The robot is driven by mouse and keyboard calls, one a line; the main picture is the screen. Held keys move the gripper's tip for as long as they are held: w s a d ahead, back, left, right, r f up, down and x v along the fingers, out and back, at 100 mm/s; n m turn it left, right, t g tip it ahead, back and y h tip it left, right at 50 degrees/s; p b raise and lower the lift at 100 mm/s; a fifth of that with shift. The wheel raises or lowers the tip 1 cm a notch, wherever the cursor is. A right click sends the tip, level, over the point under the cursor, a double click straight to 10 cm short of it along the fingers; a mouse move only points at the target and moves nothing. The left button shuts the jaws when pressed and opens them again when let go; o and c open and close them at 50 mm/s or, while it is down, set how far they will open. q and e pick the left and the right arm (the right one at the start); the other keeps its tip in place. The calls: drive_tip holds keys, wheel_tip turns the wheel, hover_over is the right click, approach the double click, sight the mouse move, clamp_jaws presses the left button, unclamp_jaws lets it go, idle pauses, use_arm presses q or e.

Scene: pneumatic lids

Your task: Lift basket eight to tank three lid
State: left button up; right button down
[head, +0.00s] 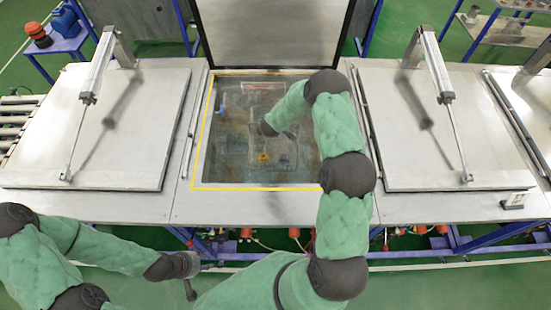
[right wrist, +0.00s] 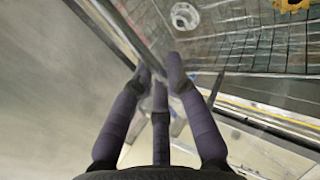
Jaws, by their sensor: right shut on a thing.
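An open tank (head: 212,150) with a yellow-edged rim lies in the middle of the head view. Its lid (head: 275,30) stands raised behind it. Inside is a mesh basket, faint in the head view; its wire grid (right wrist: 250,50) shows in the right wrist view, with a yellow part (right wrist: 290,5) and a round metal part (right wrist: 185,15). My right gripper (right wrist: 160,80) is shut on a thin metal bar of the basket; the exact grip is partly hidden by the fingers. In the head view it hangs over the tank. My left gripper (head: 190,280) is near the front, away from the tank; its fingers are unclear.
Closed lids with cylinders stand left (head: 110,140) and right (head: 430,140) of the open tank. A roller conveyor (head: 15,125) is at the far left. A blue stand (head: 65,45) with a red-orange device is behind. Green floor lies in front of the bench.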

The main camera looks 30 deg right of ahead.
drive_tip(key=shift+w+r+p, duration=0.1)
drive_tip(key=shift+r+p, duration=0.55)
drive_tip(key=shift+r, duration=3.6)
drive_tip(key=shift+f, duration=0.1)
idle(1.2)
